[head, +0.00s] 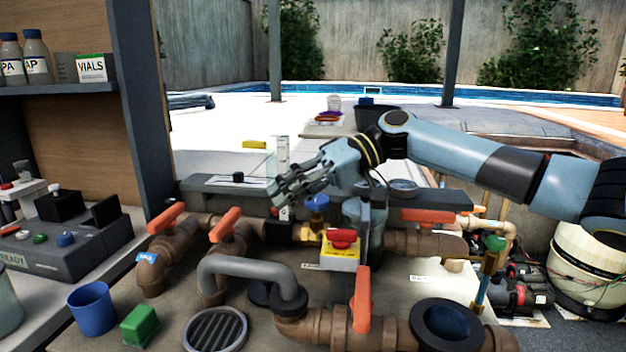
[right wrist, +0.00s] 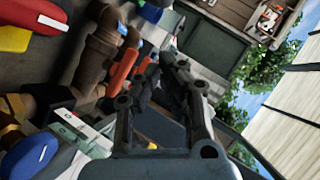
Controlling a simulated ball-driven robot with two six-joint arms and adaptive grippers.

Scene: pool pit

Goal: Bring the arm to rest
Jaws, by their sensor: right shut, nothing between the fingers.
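My right arm (head: 465,160) comes in from the right in the head view and reaches across above the pipework. My right gripper (head: 283,192) is shut and empty, in the air over the middle of the bench. It points left, near the upright white gauge strip (head: 283,160) and above the blue valve knob (head: 317,202). In the right wrist view the gripper fingers (right wrist: 165,75) show close together with nothing held between them. My left gripper is in neither view.
Brown pipes with orange handles (head: 362,300), a yellow box with a red knob (head: 341,248) and a grey hose (head: 250,268) crowd the bench below. A blue cup (head: 92,308) and green block (head: 139,326) stand front left. A shelf post (head: 141,110) rises at left.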

